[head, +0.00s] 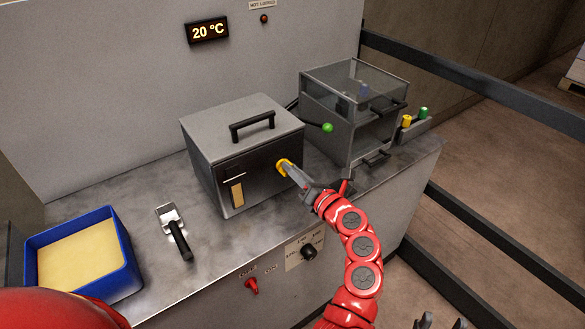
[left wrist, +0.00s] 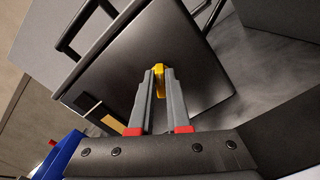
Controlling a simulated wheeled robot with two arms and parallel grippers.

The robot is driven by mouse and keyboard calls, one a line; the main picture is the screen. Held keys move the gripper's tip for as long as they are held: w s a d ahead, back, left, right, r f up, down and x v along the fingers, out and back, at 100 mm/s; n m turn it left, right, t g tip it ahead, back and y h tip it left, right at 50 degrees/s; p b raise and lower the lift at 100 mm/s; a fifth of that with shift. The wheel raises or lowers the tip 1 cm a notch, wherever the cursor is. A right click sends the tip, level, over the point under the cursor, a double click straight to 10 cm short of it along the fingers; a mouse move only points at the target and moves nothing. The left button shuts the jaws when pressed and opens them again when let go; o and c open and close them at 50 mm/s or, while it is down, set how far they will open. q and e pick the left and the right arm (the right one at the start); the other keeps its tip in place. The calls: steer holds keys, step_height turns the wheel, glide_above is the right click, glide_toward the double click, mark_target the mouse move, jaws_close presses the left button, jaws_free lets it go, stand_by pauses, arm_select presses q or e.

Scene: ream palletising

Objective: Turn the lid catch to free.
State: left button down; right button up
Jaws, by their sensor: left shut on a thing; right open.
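The yellow lid catch (head: 281,165) sits on the dark front face of a grey box (head: 228,145), near its upper right edge. In the left wrist view the catch (left wrist: 160,75) stands upright between my fingertips. My left gripper (head: 287,168) is shut on the catch, which it partly hides. The box's lid is closed, with a black bar handle (head: 252,124) on top. A slot with a pale yellow strip (head: 237,194) is at the left of the front face. My right gripper (head: 438,321) shows only its dark fingertips at the bottom edge, open and apart from everything.
Right of the box stands a clear-topped case (head: 352,105), with a green-tipped lever (head: 327,127) between. A blue tray (head: 84,287) and a black-handled scoop (head: 178,238) lie left on the counter. A knob (head: 309,251) and red switch (head: 252,286) are on the counter front.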

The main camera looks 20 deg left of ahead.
arm_select(q)
steer(key=shift+w+d+f+m+p, duration=0.15)
steer(key=shift+m+p, duration=0.95)
steer(key=shift+m, duration=0.75)
steer(key=shift+a+f+m+p, duration=0.1)
steer(key=shift+m+p, duration=1)
steer(key=shift+m, duration=0.7)
steer(key=shift+w+d+f+m+p, duration=0.15)
steer(key=shift+m+p, duration=0.95)
steer(key=shift+m, duration=0.75)
steer(key=shift+s, duration=0.1)
steer(key=c, duration=0.9)
jaws_free()
steer(key=shift+f, duration=0.1)
